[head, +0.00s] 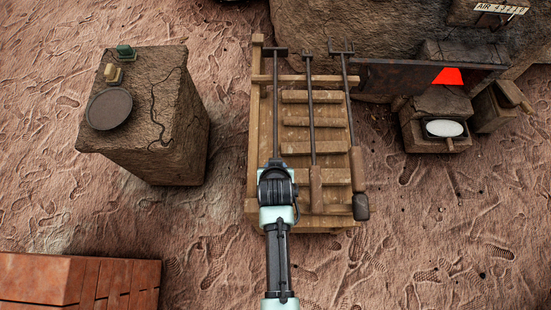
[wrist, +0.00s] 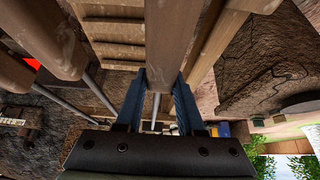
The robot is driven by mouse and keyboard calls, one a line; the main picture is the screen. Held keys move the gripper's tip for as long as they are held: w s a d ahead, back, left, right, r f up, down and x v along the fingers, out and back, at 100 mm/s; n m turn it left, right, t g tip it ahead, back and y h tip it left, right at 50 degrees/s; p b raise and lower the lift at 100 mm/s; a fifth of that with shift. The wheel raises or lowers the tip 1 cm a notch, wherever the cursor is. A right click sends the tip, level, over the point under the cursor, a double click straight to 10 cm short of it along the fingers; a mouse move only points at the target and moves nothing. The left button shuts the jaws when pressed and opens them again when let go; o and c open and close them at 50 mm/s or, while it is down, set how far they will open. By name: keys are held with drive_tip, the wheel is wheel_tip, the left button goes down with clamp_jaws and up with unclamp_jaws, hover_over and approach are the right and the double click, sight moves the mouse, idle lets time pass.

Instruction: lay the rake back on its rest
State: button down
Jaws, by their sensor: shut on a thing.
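The rake has a dark rod (head: 276,115) and a flat crosswise head (head: 275,52) at the far left of the wooden rack (head: 251,130). My gripper (head: 277,172) is over the rake's near end and hides its handle in the head view. In the wrist view my gripper's two blue fingers (wrist: 160,88) are shut on either side of the wooden handle (wrist: 172,45). The rod passes over the rack's upper crossbar (head: 291,78); I cannot tell whether it touches it. The head is beyond that bar.
Two other long tools, a middle one (head: 316,190) and a right one (head: 357,168), lie on the rack close to the right. A stone block (head: 150,140) with a dark round plate (head: 109,108) stands left. Bricks (head: 80,280) lie front left.

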drive_tip(key=shift+f, duration=0.3)
idle(0.6)
drive_tip(key=shift+c, duration=2.3)
unclamp_jaws()
drive_tip(key=shift+s+f, duration=0.1)
drive_tip(key=shift+f, duration=0.05)
wheel_tip(320, 180, up, 9)
drive_tip(key=p, duration=0.8)
drive_tip(key=shift+r+p, duration=0.2)
drive_tip(key=shift+p, duration=0.1)
drive_tip(key=shift+f, duration=0.1)
